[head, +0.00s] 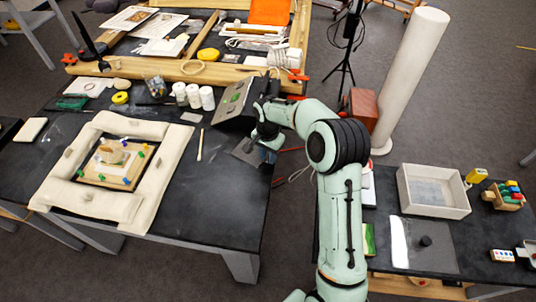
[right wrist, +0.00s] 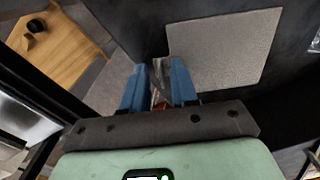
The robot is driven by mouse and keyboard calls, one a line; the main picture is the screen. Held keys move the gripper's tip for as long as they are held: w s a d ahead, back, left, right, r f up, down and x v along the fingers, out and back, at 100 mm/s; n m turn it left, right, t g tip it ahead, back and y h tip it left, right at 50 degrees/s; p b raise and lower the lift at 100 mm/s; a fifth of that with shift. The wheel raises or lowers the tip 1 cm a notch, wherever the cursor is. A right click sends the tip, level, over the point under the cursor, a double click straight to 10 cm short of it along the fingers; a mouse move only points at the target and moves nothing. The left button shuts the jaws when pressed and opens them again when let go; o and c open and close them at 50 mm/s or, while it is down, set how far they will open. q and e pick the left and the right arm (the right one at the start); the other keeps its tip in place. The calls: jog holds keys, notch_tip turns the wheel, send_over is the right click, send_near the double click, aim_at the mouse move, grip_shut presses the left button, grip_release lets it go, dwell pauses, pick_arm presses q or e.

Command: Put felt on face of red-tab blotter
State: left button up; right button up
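A flat grey square (right wrist: 225,48), which looks like the felt, lies on the dark tabletop in the right wrist view. In the head view it shows at the right edge of the left table (head: 244,152). I cannot make out a red tab on any blotter. My left gripper is not in view.
A dark board with green marks (head: 235,98) stands just behind the right gripper. A cushioned frame (head: 62,193) takes up the left table. White jars (head: 193,95) stand at the back. The right table holds a grey tray (head: 432,207) and a grey sheet with a black knob (head: 426,241).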

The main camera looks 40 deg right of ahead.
notch_tip(320, 180, up, 12)
jog(key=p, duration=0.1)
jog(key=shift+r, duration=0.15)
dwell(0.6)
